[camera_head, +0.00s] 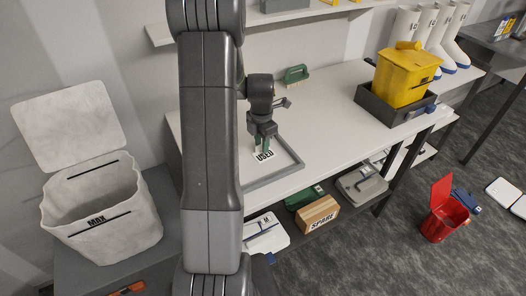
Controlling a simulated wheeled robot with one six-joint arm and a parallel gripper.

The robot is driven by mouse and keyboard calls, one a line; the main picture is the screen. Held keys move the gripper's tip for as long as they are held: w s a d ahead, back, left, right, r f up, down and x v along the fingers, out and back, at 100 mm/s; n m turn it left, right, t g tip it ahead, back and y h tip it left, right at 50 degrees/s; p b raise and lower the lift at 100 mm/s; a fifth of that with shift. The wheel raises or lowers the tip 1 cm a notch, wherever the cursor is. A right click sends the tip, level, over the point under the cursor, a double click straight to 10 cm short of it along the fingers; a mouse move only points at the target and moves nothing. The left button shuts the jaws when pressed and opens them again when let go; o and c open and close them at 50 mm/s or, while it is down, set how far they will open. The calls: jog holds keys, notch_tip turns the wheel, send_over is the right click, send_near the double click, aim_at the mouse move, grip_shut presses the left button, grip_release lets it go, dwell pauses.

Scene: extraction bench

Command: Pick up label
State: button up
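A white label reading "USED" (265,156) shows in the head view, within or just above a grey-rimmed tray (283,176) on the white bench. My gripper (262,147) points down at the label's upper edge. Its green fingers appear a little apart. The picture is too small to tell whether they touch or clamp the label, or whether the label rests on the tray. My arm hides the left part of the tray.
A green-handled brush (297,74) stands at the bench's back. A yellow bin (404,77) sits in a dark tray (372,105) at right. A white lidded bin (92,219) stands at left. A box marked "SPARE" (318,214) is below. The bench's middle is clear.

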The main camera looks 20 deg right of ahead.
jog(key=shift+f, duration=0.2)
grip_shut()
